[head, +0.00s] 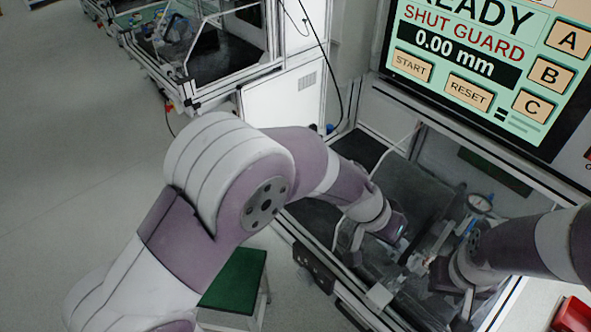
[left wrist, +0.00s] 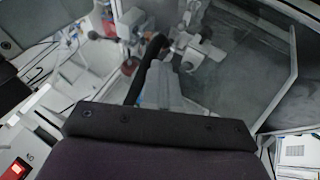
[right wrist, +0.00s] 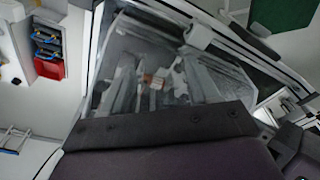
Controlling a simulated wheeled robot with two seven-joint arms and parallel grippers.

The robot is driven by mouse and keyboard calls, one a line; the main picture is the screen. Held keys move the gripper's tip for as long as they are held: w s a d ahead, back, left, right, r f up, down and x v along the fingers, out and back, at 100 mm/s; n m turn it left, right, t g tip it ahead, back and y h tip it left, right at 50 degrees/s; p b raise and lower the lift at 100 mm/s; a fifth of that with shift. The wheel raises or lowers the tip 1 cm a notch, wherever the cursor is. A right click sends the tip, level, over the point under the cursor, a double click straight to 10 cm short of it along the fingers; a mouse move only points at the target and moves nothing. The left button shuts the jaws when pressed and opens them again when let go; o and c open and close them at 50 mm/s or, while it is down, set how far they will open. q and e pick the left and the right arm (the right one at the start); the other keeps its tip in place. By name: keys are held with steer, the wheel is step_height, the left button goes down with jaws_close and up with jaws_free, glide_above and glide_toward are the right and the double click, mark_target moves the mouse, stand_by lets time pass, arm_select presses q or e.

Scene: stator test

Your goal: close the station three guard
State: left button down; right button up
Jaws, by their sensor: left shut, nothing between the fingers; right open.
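The station's display (head: 455,75) reads "READY", "SHUT GUARD" and "0.00 mm". Below it is the open-looking bay with grey walls and a dial gauge (head: 480,203). A clear framed panel, which looks like the guard, shows in the left wrist view (left wrist: 245,65) and the right wrist view (right wrist: 225,75); its exact position is hard to tell. A pale block (right wrist: 198,36) sits at its edge. My left gripper (head: 412,262) is shut and empty inside the bay. My right gripper (head: 463,308) is open at the bay's front right. Contact with the panel cannot be told.
A red item (head: 573,314) is at the lower right. A green-topped stool (head: 236,280) stands on the floor before the station. Another framed station (head: 200,50) stands at the back left. A cable hangs near my left arm. The floor at left is clear.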

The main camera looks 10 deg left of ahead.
arm_select(q)
steer(key=s+d, duration=0.1)
steer(key=d, duration=0.1)
steer(key=s+d, duration=0.1)
steer(key=shift+s+d+b, duration=0.2)
steer(key=shift+d+b, duration=0.15)
steer(key=shift+b, duration=0.05)
steer(key=shift+s, duration=0.1)
